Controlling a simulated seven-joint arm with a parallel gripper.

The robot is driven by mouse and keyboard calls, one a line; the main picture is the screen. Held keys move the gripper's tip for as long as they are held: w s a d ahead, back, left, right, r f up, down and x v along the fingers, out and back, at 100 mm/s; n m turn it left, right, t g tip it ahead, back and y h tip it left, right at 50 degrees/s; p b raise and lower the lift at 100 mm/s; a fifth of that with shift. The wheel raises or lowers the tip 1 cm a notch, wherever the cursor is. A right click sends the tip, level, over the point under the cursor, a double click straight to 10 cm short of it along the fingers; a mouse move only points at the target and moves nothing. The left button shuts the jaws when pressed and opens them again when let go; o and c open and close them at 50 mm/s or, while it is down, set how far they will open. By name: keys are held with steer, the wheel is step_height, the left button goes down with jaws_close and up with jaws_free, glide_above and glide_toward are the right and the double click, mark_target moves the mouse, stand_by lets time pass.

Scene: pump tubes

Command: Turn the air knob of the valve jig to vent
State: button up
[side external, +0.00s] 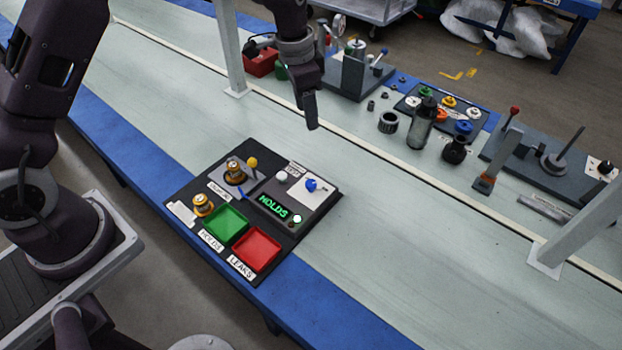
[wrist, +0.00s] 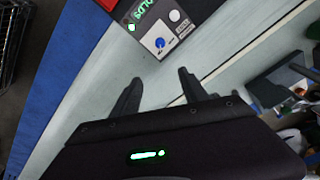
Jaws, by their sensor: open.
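The valve jig is a dark board (side external: 286,262) on the pale table. Its light panel carries a blue knob (side external: 311,184), likely the air knob, and a white button (side external: 281,176). The blue knob also shows in the wrist view (wrist: 160,43); its label is too small to read. A display (side external: 272,207) reads HOLDS in green, with a lit round lamp (side external: 297,218) beside it. My gripper (side external: 312,126) is above the table, behind the jig and apart from the knob. In the wrist view its two fingers (wrist: 160,78) are spread with nothing between them.
The jig also holds a green tray (side external: 226,223), a red tray (side external: 256,249), brass fittings (side external: 203,205) and a yellow-tipped lever (side external: 252,162). Stations with loose parts, a dark bottle (side external: 421,124) and levers line the far side. Posts (side external: 228,45) rise from the table. Table right of the jig is clear.

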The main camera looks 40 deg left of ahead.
steer(key=m+g, duration=0.1)
steer(key=m, duration=0.1)
glide_above(311, 183)
step_height(311, 183, down, 13)
steer(key=shift+m+y, duration=0.3)
step_height(311, 183, down, 12)
steer(key=shift+f, duration=0.1)
jaws_close()
